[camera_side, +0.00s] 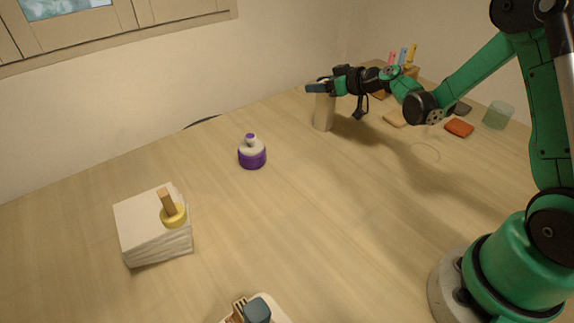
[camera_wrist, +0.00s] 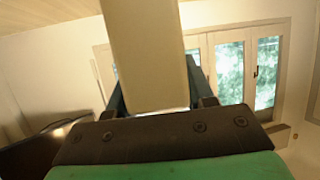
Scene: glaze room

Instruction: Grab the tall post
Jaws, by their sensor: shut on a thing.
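The tall post (camera_side: 323,112) is a pale, cream-coloured upright block near the back of the table in the side view. My gripper (camera_side: 318,88) is at the upper part of the post, reaching it from the right. In the wrist view the post (camera_wrist: 146,50) fills the middle, between the two dark fingers of my gripper (camera_wrist: 158,90). The gripper is shut on the post. The side view does not show clearly whether the post's foot touches the table.
A purple and white bottle (camera_side: 252,155) stands left of the post. A white block stack (camera_side: 150,232) bears a yellow-based wooden peg (camera_side: 172,212). On the right are an orange-red piece (camera_side: 459,127) and a greenish glass (camera_side: 497,115).

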